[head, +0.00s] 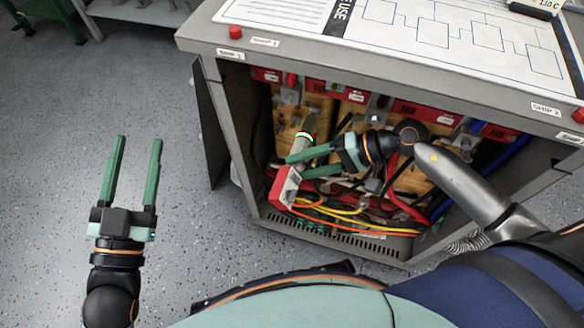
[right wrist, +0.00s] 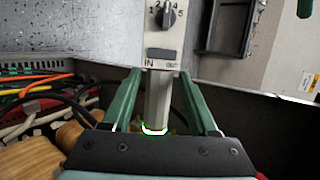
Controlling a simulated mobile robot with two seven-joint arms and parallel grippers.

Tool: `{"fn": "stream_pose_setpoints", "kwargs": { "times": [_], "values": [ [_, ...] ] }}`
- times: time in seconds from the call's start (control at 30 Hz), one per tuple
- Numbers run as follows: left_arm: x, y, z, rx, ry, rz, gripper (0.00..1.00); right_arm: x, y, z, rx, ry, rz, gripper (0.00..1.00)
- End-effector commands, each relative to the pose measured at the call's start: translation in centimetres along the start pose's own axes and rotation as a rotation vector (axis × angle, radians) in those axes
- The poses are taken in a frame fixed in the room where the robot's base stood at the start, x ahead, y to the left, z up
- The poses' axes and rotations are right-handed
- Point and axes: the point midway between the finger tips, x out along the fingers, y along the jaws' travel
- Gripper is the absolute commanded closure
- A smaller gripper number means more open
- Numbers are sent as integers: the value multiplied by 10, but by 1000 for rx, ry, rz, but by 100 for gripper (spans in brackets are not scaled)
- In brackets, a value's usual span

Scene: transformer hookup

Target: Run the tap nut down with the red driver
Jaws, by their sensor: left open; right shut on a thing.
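The red driver (head: 283,188) has a red and white end block and a grey barrel with a lit green ring. It is tilted inside the front of the open cabinet. In the right wrist view the driver (right wrist: 165,45) shows a numbered dial and IN and OUT marks, with its barrel between the green fingers. My right gripper (head: 298,165) is shut on this barrel. My left gripper (head: 133,170) is open and empty over the floor, left of the cabinet. I cannot pick out the tap nut; the ring end of the driver points into the cabinet.
The grey cabinet (head: 225,165) has a top with a printed diagram sheet (head: 440,40) and red corner knobs. Inside are wooden coil blocks (head: 285,115), red terminal strips, and loose cables (head: 350,212) around the driver. The speckled floor (head: 60,130) at left is clear.

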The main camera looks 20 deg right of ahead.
Motion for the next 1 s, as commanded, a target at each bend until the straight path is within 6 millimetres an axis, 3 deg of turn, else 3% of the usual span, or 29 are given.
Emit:
{"fn": "stream_pose_setpoints", "kwargs": {
  "times": [1.0],
  "values": [
    [-2, 1, 6, 0, 0, 0, 45, -1, -3, -3, -3, 3, -5, 100]
  ]
}}
